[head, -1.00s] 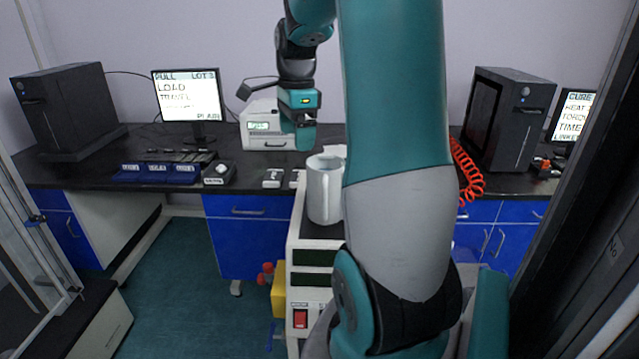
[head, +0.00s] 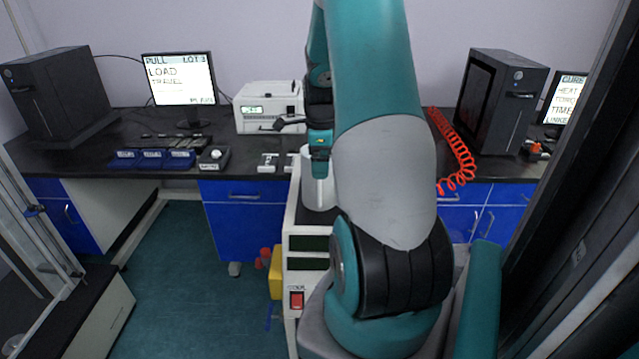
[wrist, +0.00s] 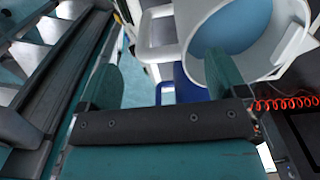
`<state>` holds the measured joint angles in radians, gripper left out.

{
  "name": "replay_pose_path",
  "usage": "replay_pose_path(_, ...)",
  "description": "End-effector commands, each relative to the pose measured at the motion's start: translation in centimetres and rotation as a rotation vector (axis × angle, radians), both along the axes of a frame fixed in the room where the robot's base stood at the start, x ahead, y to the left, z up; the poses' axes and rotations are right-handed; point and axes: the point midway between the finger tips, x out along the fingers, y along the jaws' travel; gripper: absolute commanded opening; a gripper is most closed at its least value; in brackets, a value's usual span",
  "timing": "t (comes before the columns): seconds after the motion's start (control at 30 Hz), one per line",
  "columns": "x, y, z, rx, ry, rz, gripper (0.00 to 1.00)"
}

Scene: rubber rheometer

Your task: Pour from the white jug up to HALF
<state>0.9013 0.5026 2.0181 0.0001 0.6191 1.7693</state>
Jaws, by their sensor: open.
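The white jug (head: 317,197) stands upright on the dark top of a pale instrument cabinet, partly hidden by my arm in the head view. In the wrist view the jug (wrist: 291,50) is at the upper right, its round mouth open and its inside pale blue. My gripper (head: 320,155) is over the jug in the head view. In the wrist view my gripper (wrist: 165,75) is open, with nothing seen between its fingers. Its right finger overlaps the jug's mouth; I cannot tell whether it touches. No HALF mark is visible.
The cabinet (head: 308,265) has dark displays and a red switch. Behind it, the black bench (head: 245,172) holds a white instrument (head: 268,105), a monitor (head: 180,78), blue trays (head: 152,158) and a dark machine (head: 500,100). A red coiled hose (head: 455,150) hangs at right.

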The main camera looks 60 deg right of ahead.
Motion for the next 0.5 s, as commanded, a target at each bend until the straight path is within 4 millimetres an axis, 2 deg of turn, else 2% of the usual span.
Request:
replay_pose_path(0.3,0.4,0.1,-4.1,0.005,0.004,0.0,0.91)
replay_pose_path(0.5,0.4,0.0,-4.9,0.002,0.001,0.0,0.91)
